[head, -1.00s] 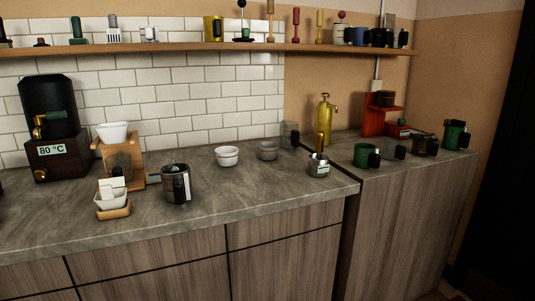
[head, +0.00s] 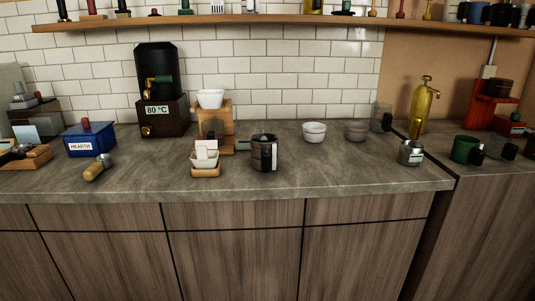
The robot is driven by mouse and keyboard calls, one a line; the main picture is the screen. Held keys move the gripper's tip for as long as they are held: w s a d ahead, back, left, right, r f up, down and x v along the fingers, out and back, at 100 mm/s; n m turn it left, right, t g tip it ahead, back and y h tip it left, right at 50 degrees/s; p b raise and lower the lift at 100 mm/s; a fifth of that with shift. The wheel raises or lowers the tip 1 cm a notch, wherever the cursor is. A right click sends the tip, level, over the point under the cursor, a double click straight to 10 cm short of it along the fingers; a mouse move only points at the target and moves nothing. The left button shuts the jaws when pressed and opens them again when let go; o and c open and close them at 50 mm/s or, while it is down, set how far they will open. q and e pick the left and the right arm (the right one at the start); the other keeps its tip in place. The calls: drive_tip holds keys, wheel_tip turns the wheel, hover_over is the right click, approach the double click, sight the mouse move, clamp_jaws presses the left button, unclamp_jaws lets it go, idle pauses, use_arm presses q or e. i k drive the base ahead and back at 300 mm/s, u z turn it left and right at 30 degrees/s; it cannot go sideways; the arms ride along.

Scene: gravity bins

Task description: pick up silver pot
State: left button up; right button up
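A small silver pot (head: 410,154) with a pale label stands upright near the right end of the long grey counter (head: 345,176). A dark metallic pitcher (head: 264,153) with a black-and-white front stands left of it, near the counter's middle; I cannot tell its exact material. Neither gripper is in view, and nothing is seen touching the silver pot.
Two small bowls, one white (head: 314,132) and one grey (head: 356,131), stand left of the silver pot. A gold pump bottle (head: 424,107) is behind it and a green mug (head: 466,150) to its right. A wooden shelf (head: 280,20) runs above. The counter between pitcher and pot is mostly clear.

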sight(264, 145)
drive_tip(key=u, duration=0.35)
drive_tip(key=k, duration=0.5)
drive_tip(key=u, duration=1.15)
drive_tip(key=i, duration=1.3)
drive_tip(key=z, duration=1.2)
drive_tip(key=i, duration=0.85)
drive_tip(key=z, duration=0.95)
